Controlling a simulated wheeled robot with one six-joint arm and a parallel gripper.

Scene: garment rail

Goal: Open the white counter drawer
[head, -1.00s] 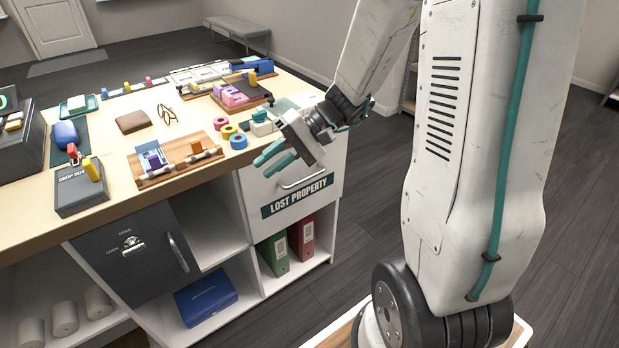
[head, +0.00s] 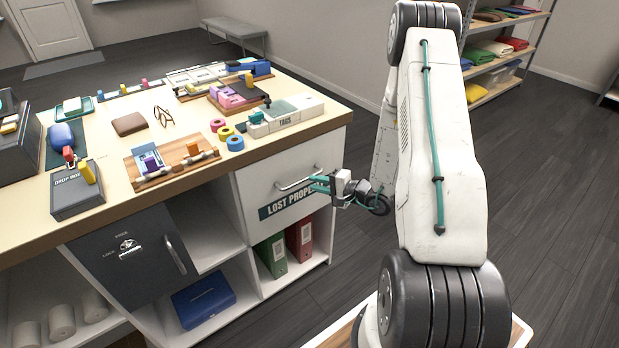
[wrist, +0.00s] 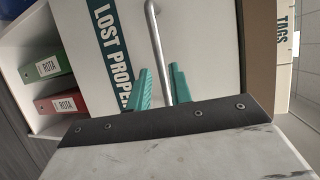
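The white counter drawer (head: 262,180) is closed under the counter's right end. It carries a dark "LOST PROPERTY" label and a metal bar handle (head: 297,182). My gripper (head: 318,184) is at the right part of the handle, in front of the drawer face. In the wrist view the two teal fingers (wrist: 160,82) are apart, one on each side of the handle bar (wrist: 158,45). A gap shows beside the bar, mainly on the left finger's side; I cannot tell whether the right finger touches it. The fingers hide part of the label.
A grey locked cabinet door (head: 135,255) is left of the drawer. Open shelves below hold a green binder (head: 272,255), a red binder (head: 300,238) and a blue box (head: 203,300). The counter top (head: 100,130) is cluttered.

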